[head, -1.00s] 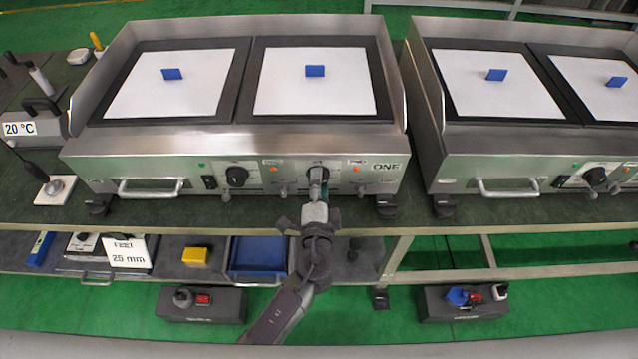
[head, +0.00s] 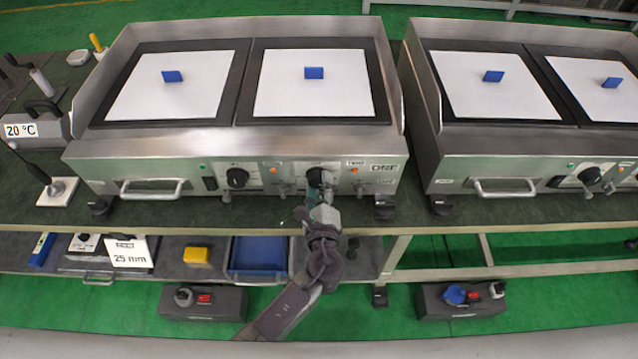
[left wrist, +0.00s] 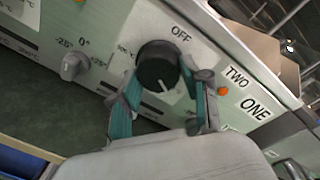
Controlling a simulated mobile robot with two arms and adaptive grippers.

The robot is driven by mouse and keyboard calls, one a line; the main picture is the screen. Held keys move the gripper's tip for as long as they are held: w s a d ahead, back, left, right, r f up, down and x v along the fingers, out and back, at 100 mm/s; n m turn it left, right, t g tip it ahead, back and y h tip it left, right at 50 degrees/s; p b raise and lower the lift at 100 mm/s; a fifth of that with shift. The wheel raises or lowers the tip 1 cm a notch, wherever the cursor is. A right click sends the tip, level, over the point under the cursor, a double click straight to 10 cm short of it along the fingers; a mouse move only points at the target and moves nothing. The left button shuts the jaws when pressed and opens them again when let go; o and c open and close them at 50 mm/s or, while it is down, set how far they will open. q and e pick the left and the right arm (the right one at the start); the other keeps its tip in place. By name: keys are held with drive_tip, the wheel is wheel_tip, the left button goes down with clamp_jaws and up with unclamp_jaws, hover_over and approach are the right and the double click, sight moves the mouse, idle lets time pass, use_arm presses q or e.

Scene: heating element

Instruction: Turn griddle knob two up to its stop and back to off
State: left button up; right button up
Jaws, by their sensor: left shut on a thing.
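Griddle ONE (head: 232,147) stands on the bench with two black knobs on its front panel. Its right knob (head: 315,176) is knob two, marked TWO and OFF in the left wrist view. There the black knob (left wrist: 156,66) shows a white pointer line aimed down and slightly right, away from the OFF mark (left wrist: 181,33). My left gripper (head: 316,190) reaches up to it from below. In the left wrist view its teal fingers lie on either side of the knob, shut on it. The head view partly hides the knob behind the gripper. My right gripper is not in view.
The griddle's left knob (head: 237,178) is free. An orange lamp (left wrist: 222,91) and a small offset knob (left wrist: 73,66) flank knob two. A second griddle (head: 520,150) stands to the right. A blue bin (head: 258,256) and a yellow block (head: 197,255) lie on the lower shelf.

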use_arm(q)
drive_tip(key=m+p, duration=0.1)
drive_tip(key=m, duration=0.3)
drive_tip(key=shift+m+y, duration=0.3)
drive_tip(key=m+p, duration=0.1)
drive_tip(key=m, duration=0.3)
drive_tip(key=shift+f, duration=0.15)
drive_tip(key=m+p, duration=0.1)
drive_tip(key=m, duration=0.3)
drive_tip(key=shift+a+m+t+p, duration=0.15)
drive_tip(key=shift+m+t+p, duration=0.25)
drive_tip(key=m+p, duration=0.1)
drive_tip(key=m, duration=0.3)
drive_tip(key=shift+s+a+f+m, duration=0.1)
drive_tip(key=shift+m, duration=0.3)
drive_tip(key=o, duration=1.1)
drive_tip(key=shift+t, duration=0.3)
drive_tip(key=shift+o, duration=0.2)
